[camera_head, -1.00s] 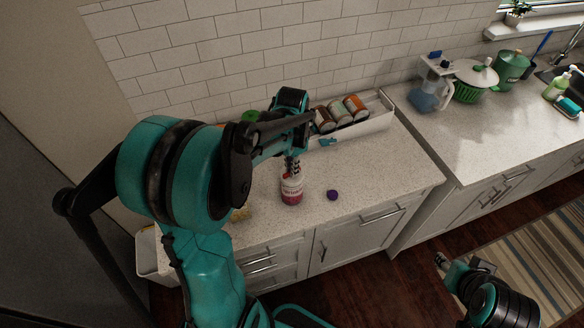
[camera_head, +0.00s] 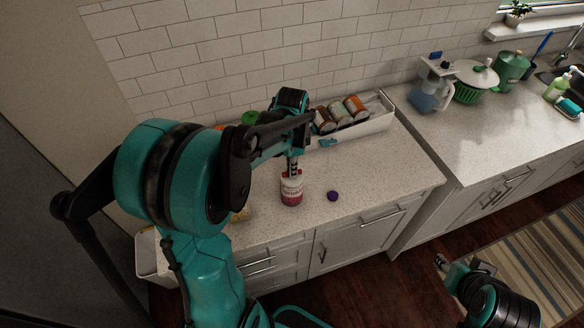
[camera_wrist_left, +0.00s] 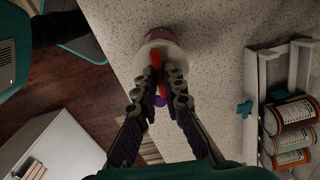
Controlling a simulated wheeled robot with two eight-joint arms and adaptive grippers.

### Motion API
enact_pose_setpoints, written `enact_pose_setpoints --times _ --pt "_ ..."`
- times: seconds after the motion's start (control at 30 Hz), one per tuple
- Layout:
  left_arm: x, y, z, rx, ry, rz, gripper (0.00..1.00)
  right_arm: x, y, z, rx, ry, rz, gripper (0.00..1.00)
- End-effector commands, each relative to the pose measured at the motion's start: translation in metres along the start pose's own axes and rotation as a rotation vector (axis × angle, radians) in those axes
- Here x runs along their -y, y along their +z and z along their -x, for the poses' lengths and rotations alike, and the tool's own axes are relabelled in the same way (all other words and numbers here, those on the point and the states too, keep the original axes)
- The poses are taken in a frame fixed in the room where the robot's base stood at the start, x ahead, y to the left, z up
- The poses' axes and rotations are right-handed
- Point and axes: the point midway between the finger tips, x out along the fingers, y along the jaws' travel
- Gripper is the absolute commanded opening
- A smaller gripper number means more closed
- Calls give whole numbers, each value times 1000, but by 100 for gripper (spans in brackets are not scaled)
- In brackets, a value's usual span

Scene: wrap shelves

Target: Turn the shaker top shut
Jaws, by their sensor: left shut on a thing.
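The shaker (camera_head: 291,192) is a small jar with a white and dark pink body. It stands upright on the counter near the front edge. Its red top part (camera_wrist_left: 156,60) shows between my left fingers in the left wrist view, where the shaker (camera_wrist_left: 160,44) is seen from above. My left gripper (camera_head: 292,172) points down over the shaker and is shut on the red top. The fingers hide part of the top. My right gripper (camera_head: 441,262) is far off to the lower right, away from the counter; its jaws are too small to read.
A small purple object (camera_head: 332,196) lies right of the shaker. A white rack (camera_head: 362,130) with several cans stands behind, near the tiled wall. A pitcher (camera_head: 428,92) and pots are on the right counter. The counter right of the purple object is clear.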

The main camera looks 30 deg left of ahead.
Motion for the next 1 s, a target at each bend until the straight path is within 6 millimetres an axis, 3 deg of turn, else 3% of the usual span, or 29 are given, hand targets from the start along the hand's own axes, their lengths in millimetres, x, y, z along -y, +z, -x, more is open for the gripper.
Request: enact_pose_setpoints --times 0.13,0.17,0.2,0.23,0.63,1.0 --pt "0 0 0 0 0 0 0 0 0 0 0 0 0 40" --pt "0 0 0 0 0 0 17 0 0 0 0 0 0 40" --pt "0 0 0 0 0 1 27 0 0 0 0 0 0 40" --pt "0 0 0 0 0 1 30 0 0 0 0 0 0 40" --pt "0 0 9 0 0 1 30 0 0 0 0 0 0 40" --pt "0 0 84 0 0 1 30 0 0 0 0 0 0 40"
